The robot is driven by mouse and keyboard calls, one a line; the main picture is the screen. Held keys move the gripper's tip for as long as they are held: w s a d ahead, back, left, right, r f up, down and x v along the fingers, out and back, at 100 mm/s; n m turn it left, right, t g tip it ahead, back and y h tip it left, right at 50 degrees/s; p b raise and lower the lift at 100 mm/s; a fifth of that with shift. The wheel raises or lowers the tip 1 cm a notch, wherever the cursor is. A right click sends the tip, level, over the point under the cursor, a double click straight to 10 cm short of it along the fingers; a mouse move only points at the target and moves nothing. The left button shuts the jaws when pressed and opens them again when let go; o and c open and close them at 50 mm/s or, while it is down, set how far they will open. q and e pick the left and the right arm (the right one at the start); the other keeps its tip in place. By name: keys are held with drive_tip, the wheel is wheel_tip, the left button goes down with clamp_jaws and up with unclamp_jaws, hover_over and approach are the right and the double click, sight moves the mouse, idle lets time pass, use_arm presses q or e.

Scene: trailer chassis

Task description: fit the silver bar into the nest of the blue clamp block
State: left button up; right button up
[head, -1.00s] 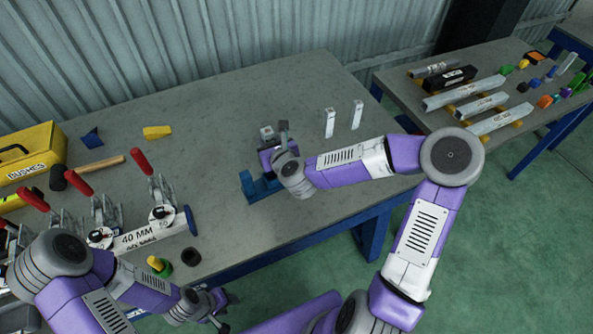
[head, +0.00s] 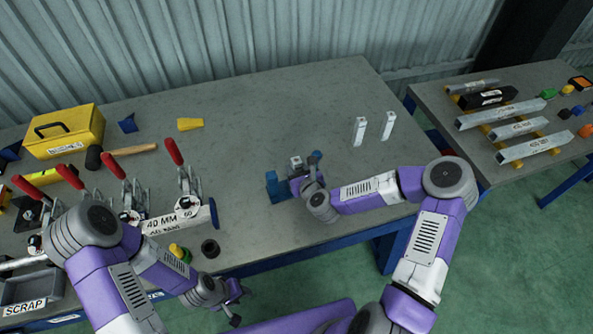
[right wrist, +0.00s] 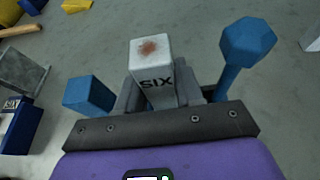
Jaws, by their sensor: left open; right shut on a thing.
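The silver bar (right wrist: 152,60) is upright in the right wrist view, stamped SIX, with a brown spot on its end. My right gripper (right wrist: 160,95) is shut on it; the head view shows the bar's top (head: 295,161) above my right gripper (head: 305,182). The blue clamp block (head: 273,186) is at the gripper, with a square post (right wrist: 88,95) left of the bar and a faceted knob (right wrist: 247,42) on its right. The nest is hidden by the gripper, so I cannot tell whether the bar sits in it. My left gripper (head: 238,303) is open and empty off the table's front edge.
Two silver bars (head: 360,131) (head: 388,126) stand right of the block. Red-handled toggle clamps (head: 186,180), a 40 MM board (head: 170,224), a mallet (head: 130,150) and a yellow box (head: 66,132) are left. A side table (head: 470,130) holds more bars. The table behind the block is clear.

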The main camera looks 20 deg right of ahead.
drive_tip(key=shift+f, duration=0.2)
drive_tip(key=o, duration=1.1)
